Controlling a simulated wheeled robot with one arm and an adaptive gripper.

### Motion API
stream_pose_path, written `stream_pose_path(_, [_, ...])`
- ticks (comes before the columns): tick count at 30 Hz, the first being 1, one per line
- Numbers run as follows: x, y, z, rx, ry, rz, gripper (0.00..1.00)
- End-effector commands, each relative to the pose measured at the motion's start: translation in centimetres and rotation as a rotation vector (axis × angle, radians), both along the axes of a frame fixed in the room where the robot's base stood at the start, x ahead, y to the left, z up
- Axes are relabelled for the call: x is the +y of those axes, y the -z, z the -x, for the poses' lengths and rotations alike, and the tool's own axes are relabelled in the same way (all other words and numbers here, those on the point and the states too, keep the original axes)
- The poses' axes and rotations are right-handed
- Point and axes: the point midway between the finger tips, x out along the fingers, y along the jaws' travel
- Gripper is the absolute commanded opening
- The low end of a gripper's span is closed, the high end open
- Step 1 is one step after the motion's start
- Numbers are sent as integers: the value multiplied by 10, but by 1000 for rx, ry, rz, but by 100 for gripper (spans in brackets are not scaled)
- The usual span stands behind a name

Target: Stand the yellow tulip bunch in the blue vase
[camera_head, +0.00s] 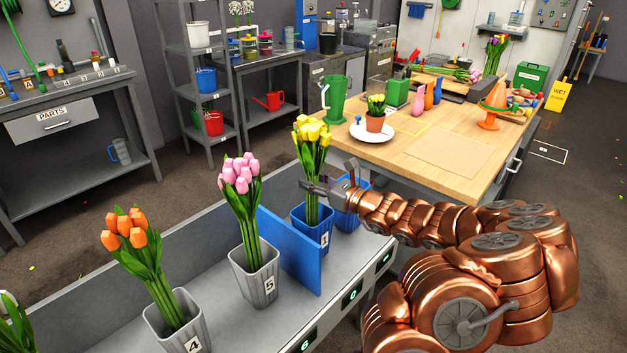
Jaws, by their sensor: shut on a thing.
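The yellow tulip bunch (311,145) stands upright, its lower stems inside a blue bucket (315,236) marked 1. My gripper (314,188) comes in from the right and is shut on the green stems, just above the bucket's rim.
Pink tulips (241,174) and orange tulips (127,230) stand in grey buckets to the left. A blue divider (288,250) stands next to bucket 1.

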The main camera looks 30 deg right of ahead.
Motion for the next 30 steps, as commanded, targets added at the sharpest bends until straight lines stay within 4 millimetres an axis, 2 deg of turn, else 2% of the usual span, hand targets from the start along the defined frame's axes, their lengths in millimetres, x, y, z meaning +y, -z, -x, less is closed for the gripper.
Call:
stream_pose_path(9, [0,0,0,-1,0,0,0])
stream_pose_path(25, [0,12,0,-1,0,1,0])
stream_pose_path(26, [0,11,0,-1,0,1,43])
stream_pose_path(30, [0,11,0,-1,0,1,57])
